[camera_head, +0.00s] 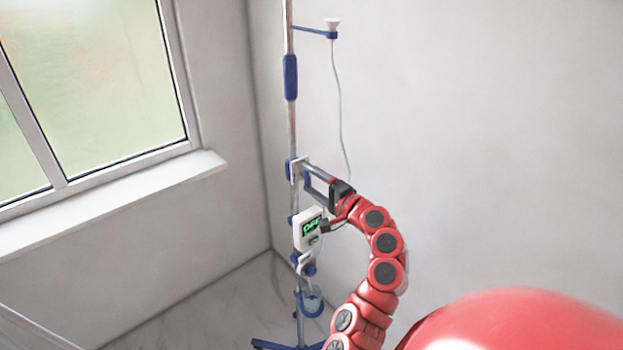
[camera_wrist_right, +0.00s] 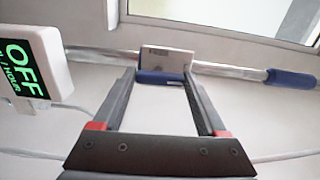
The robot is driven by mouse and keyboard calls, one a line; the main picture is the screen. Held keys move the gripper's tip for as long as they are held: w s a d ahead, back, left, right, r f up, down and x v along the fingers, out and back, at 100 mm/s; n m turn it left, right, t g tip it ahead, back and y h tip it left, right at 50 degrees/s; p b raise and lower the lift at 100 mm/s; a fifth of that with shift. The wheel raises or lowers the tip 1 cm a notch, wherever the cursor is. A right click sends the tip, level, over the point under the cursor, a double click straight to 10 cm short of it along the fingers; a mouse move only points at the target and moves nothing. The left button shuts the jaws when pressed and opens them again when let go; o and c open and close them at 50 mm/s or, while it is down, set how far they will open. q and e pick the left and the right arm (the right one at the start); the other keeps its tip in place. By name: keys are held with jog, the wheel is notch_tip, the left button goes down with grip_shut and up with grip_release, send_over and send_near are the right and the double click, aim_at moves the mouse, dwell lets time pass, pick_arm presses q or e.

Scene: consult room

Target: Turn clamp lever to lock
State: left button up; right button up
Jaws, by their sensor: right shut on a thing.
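The clamp (camera_head: 295,170) is on the upright metal pole, above the pump, with a pale plate and blue parts. In the right wrist view its pale plate (camera_wrist_right: 168,61) sits against the pole, with the blue clamp lever (camera_wrist_right: 160,78) in front, lying across between the fingers. My right gripper (camera_wrist_right: 161,80) reaches the clamp from the right in the head view (camera_head: 309,174). Its two long dark fingers are shut on the clamp lever, one at each end. The fingertips partly hide the lever's ends. My left gripper is not in view.
A white pump (camera_head: 308,231) with a green OFF display hangs on the pole (camera_head: 290,120) just below my right gripper. A blue sleeve (camera_head: 290,77) is higher up. A thin tube (camera_head: 338,95) hangs from the top hook. A window sill (camera_head: 120,195) is at left.

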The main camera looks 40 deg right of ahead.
jog(key=shift+m, duration=0.3)
jog(key=o, duration=1.3)
jog(key=shift+s, duration=0.15)
jog(key=s+d+b, duration=0.1)
jog(key=s+b, duration=0.3)
jog(key=s, duration=1.3)
jog(key=shift+d, duration=0.25)
